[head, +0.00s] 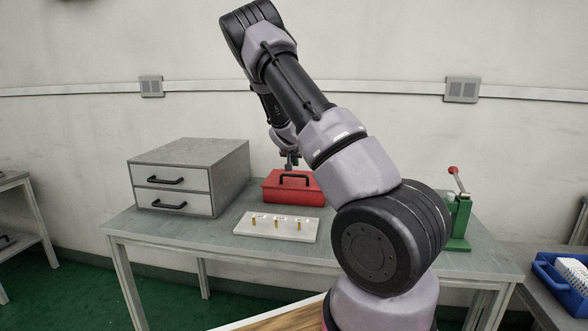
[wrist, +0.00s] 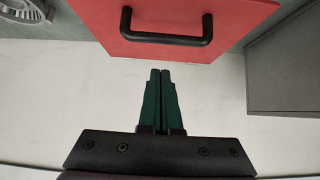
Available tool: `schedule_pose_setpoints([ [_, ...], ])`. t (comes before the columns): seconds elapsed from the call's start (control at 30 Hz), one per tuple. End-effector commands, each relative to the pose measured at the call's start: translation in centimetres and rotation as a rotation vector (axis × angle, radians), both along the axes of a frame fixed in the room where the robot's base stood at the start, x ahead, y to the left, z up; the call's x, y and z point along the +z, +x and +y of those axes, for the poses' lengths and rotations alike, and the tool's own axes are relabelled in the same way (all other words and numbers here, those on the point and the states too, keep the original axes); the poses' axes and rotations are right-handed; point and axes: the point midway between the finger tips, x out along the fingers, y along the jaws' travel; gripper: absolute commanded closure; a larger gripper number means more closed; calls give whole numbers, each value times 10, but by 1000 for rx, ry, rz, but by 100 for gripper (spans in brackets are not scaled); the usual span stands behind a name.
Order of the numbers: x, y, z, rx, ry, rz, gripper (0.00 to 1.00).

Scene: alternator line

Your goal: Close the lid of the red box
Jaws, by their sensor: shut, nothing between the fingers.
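The red box (head: 292,196) stands on the workbench, right of the grey drawer unit. A black handle (head: 295,175) shows on it. From these views I cannot clearly tell how far the lid is open. In the wrist view a flat red panel (wrist: 235,47), with the black handle (wrist: 166,41) across it, fills the top middle. My gripper (head: 291,163) is above the back part of the box in the head view. In the wrist view its dark green fingers (wrist: 162,72) are shut together and empty, with their tips just below the panel's edge in the picture.
The grey drawer unit (head: 185,178) stands left of the box. A pale board with small brass pegs (head: 276,238) lies in front. A green press with a red-knobbed lever (head: 458,222) stands at the right. A round grey part (wrist: 25,10) shows in the wrist view.

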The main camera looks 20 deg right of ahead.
Motion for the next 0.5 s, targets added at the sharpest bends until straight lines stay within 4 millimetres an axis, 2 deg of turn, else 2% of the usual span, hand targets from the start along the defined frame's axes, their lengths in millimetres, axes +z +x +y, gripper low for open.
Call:
schedule_pose_setpoints([
  [0.07,20,5,-7,-1,1,-7,100],
  [0.3,8,-44,28,1,0,2,100],
  [0.5,4,-69,44,1,-1,0,100],
])
